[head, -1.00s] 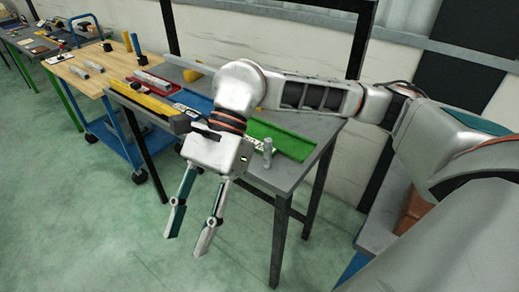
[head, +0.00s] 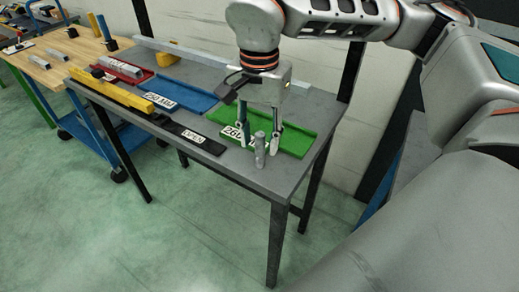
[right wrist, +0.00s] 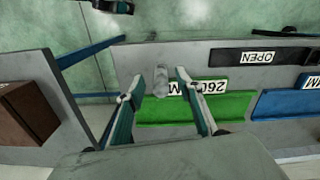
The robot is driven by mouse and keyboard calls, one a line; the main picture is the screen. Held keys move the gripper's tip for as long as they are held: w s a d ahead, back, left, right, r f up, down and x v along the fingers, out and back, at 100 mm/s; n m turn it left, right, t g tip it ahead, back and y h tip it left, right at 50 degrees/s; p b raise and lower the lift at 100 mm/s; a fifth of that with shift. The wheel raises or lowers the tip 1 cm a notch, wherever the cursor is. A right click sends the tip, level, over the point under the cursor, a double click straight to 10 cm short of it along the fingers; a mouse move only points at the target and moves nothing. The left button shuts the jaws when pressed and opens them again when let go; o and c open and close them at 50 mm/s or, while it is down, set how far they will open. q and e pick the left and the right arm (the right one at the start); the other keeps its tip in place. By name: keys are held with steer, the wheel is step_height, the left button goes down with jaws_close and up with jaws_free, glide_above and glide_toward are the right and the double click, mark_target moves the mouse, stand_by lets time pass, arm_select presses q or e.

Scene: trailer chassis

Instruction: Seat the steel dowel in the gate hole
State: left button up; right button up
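The steel dowel (head: 260,150) is a grey cylinder standing upright on the grey table, at the front edge of the green tray (head: 297,140). My right gripper (head: 258,143) points down with its fingers open, close to the dowel. In the right wrist view the dowel (right wrist: 161,80) shows between the tips of the open fingers (right wrist: 159,76), with gaps on both sides. No gate hole can be made out. My left gripper is not identifiable in either view.
The grey table also holds a blue tray (head: 188,97), a red tray (head: 128,72), a black strip marked OPEN (head: 190,138) and a yellow bar (head: 112,91). A wooden-topped cart (head: 50,70) stands at left. A brown box (right wrist: 25,112) shows in the right wrist view.

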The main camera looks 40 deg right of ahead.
mark_target(260, 151)
steer(key=f, duration=0.5)
steer(key=shift+w+d, duration=0.1)
steer(key=shift+d, duration=0.1)
steer(key=shift+r, duration=0.15)
jaws_close()
step_height(260, 151, up, 20)
steer(key=p, duration=0.2)
steer(key=shift+p, duration=0.35)
